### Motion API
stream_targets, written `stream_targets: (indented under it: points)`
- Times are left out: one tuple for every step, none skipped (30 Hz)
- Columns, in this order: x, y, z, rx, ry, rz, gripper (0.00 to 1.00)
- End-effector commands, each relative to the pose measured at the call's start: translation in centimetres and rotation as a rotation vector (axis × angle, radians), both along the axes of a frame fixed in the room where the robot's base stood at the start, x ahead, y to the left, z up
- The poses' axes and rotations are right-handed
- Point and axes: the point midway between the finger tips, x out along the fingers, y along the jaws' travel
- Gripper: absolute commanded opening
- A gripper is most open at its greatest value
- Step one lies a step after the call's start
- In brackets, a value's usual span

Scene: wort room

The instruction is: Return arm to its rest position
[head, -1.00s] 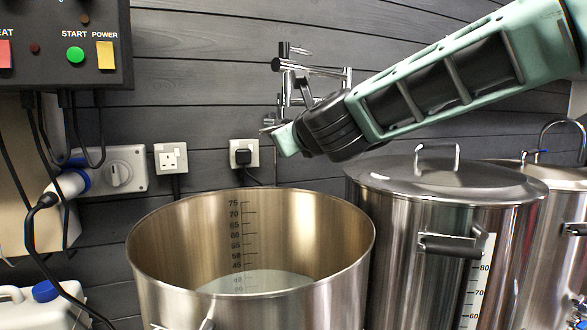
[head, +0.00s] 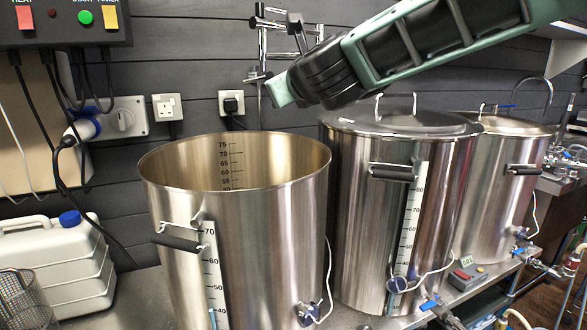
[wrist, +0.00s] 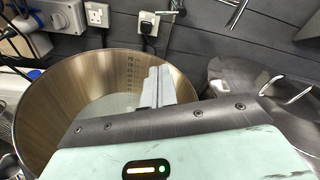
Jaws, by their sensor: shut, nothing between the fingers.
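My arm (head: 440,40) reaches in from the upper right of the head view, mint green and black. My gripper (head: 272,93) is at its left end, above the right rim of the open steel pot (head: 240,230). In the wrist view my gripper (wrist: 152,88) shows its fingers together, with nothing between them. Behind the fingers in that view is the open pot (wrist: 40,100), with pale liquid inside. The gripper appears clear of the pot, though its exact height is hard to tell.
Two lidded steel pots (head: 375,210) (head: 492,195) stand to the right. A control box (head: 60,25) hangs upper left. Wall pipes (head: 262,45) are behind the gripper. A white jerrycan (head: 55,260) and wire basket (head: 22,300) sit left. Hoses and valves lie low right.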

Motion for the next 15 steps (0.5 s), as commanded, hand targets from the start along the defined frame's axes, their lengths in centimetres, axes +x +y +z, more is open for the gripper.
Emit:
stream_targets:
  points:
    - [-0.4,0.3,-0.2,-0.030,-0.002,0.018,0.00]
    - [-0.7,0.5,-0.3,-0.057,-0.005,0.033,0.00]
    - [-1.1,0.7,-0.6,-0.089,-0.008,0.054,0.00]
    - [-1.4,0.9,-0.7,-0.113,-0.011,0.069,0.00]
    - [-1.7,1.1,-1.0,-0.140,-0.014,0.084,0.00]
    - [-2.2,1.4,-1.2,-0.176,-0.018,0.108,0.00]
    - [-2.5,1.6,-1.4,-0.204,-0.023,0.124,0.00]
    - [-2.8,1.8,-1.6,-0.231,-0.026,0.142,0.00]
    - [-3.4,2.0,-2.0,-0.275,-0.031,0.168,0.00]
    - [-3.8,2.2,-2.3,-0.310,-0.036,0.191,0.00]
    - [-4.2,2.4,-2.6,-0.344,-0.040,0.212,0.00]
    - [-5.0,2.6,-3.1,-0.397,-0.047,0.247,0.00]
    - [-5.6,2.8,-3.4,-0.439,-0.055,0.275,0.00]
    - [-6.2,3.0,-3.9,-0.483,-0.061,0.305,0.00]
    - [-7.2,3.3,-4.5,-0.551,-0.073,0.351,0.00]
